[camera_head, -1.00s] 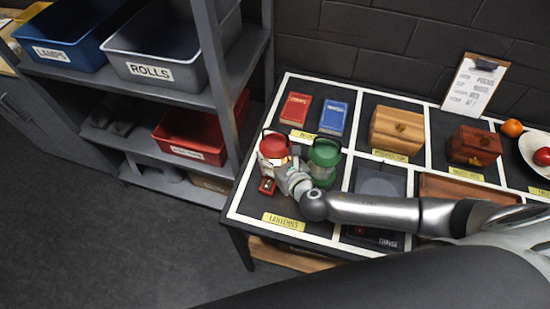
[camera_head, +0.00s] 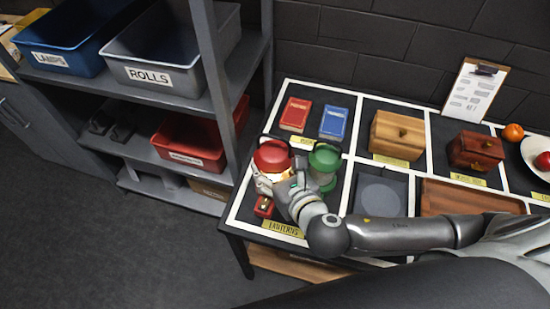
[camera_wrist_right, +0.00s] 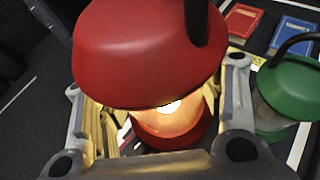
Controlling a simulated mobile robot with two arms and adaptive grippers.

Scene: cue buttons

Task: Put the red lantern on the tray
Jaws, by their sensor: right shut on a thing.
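The red lantern (camera_head: 272,155) stands in the lanterns section at the left end of the table. It has a red domed top, a red base and a glowing middle, seen close up in the right wrist view (camera_wrist_right: 150,55). My right gripper (camera_head: 276,182) is shut on it, with a finger on each side of its glowing middle. I cannot tell whether its base touches the table. A brown wooden tray (camera_head: 470,197) lies farther right on the table, partly hidden by my right arm. My left gripper is not in view.
A green lantern (camera_head: 324,160) stands close on the right of the red one. Behind are a red book (camera_head: 295,114) and a blue book (camera_head: 334,122). Wooden boxes (camera_head: 397,135) and a dark square pad (camera_head: 380,195) lie to the right.

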